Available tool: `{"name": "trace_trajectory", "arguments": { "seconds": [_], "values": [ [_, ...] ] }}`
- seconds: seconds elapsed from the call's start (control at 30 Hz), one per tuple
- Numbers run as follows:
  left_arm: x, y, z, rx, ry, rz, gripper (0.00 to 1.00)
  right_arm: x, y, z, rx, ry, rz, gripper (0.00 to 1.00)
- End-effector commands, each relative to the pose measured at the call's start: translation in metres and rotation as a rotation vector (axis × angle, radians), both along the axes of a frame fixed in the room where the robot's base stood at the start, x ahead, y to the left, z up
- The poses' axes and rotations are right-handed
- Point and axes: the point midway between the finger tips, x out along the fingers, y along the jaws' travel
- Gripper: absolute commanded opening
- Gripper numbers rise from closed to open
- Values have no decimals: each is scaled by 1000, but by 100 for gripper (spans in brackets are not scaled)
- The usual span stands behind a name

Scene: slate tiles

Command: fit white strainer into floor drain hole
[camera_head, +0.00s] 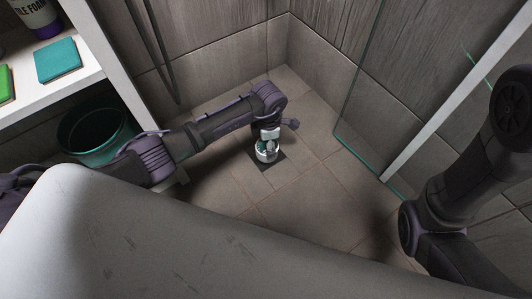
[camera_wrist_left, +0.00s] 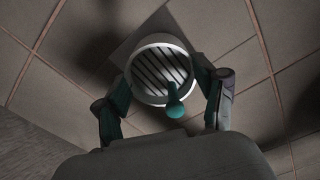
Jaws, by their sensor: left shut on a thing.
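The white strainer (camera_wrist_left: 160,70) is round, with a white rim, dark slots and a teal knob (camera_wrist_left: 174,109). It also shows in the head view (camera_head: 266,156). My left gripper (camera_wrist_left: 162,83) is shut on it, with one teal finger at each side. In the head view my left gripper (camera_head: 268,142) points down at the floor. A dark square drain plate (camera_head: 279,161) lies under and around the strainer. The drain hole is hidden by the strainer, and I cannot tell whether the strainer touches the plate. My right arm is at the right, its gripper out of view.
A glass panel (camera_head: 360,80) and tiled walls bound the shower floor (camera_head: 300,205). At the left are a white shelf (camera_head: 95,75) with a teal sponge (camera_head: 57,60) and a bottle (camera_head: 37,15), and a dark green bucket (camera_head: 90,133) below. Floor around the drain is clear.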

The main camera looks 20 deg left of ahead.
Motion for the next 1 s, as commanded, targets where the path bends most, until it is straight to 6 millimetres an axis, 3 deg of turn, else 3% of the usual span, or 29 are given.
{"name": "trace_trajectory", "arguments": {
  "seconds": [0.17, 0.47, 0.93, 0.97, 1.0],
  "values": [
    [2, 7, -8, 0, 1, -1, 38, -2, 0, -3, 3, -11, -1, 48],
    [2, 6, -45, -2, 1, 1, 38, -2, -1, -40, 4, -11, -1, 48],
    [2, 7, -49, 1, 0, 0, 38, -2, 0, -42, 3, -10, 0, 48],
    [2, 7, -48, 1, 0, 0, 74, -2, 0, -41, 3, -10, 0, 48],
    [2, 7, -48, 0, 1, 0, 80, -2, 0, -41, 3, -10, 0, 48]
  ]
}}
